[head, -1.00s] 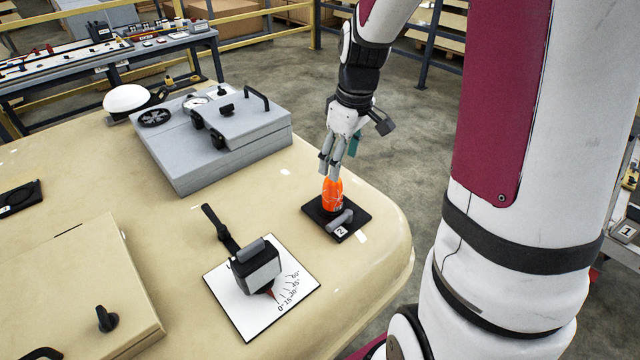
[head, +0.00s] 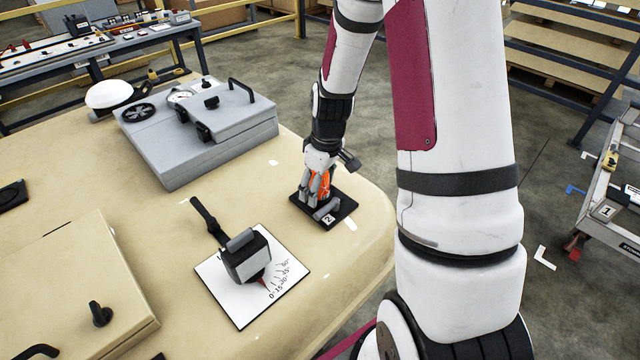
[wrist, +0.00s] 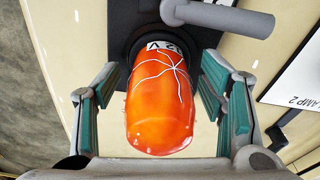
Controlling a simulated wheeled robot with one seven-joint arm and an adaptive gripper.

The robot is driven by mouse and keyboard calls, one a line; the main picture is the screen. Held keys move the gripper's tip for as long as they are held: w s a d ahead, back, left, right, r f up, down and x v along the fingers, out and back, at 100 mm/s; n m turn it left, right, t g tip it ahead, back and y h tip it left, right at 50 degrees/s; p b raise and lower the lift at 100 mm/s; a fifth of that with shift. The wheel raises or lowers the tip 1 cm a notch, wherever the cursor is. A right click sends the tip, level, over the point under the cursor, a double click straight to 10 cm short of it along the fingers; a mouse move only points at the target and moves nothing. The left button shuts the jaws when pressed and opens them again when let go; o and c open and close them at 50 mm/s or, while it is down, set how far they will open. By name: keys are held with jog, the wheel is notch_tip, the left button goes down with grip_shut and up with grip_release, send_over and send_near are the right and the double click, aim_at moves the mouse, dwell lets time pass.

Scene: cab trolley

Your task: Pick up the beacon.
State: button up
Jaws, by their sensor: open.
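The beacon (head: 321,186) is an orange, rounded cylinder with pale crack-like lines. It stands on a black base plate (head: 340,212) marked 2, at the right end of the cream surface. It also shows large in the wrist view (wrist: 160,100), with its foot in a dark ring and a label reading 12 V. My gripper (head: 316,192) is lowered around the beacon. In the wrist view my gripper's (wrist: 162,105) green-padded fingers stand on both sides of it, with gaps left and right. The head view partly hides the beacon behind the fingers.
A grey lever (head: 326,208) lies on the base plate beside the beacon; it also shows in the wrist view (wrist: 225,17). A dial with a black handle (head: 246,258) stands on the cream surface (head: 150,225). A grey box (head: 190,145) stands behind. A trolley (head: 605,205) is at right.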

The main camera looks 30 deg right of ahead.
jog(key=shift+c, duration=0.3)
jog(key=c, duration=1.3)
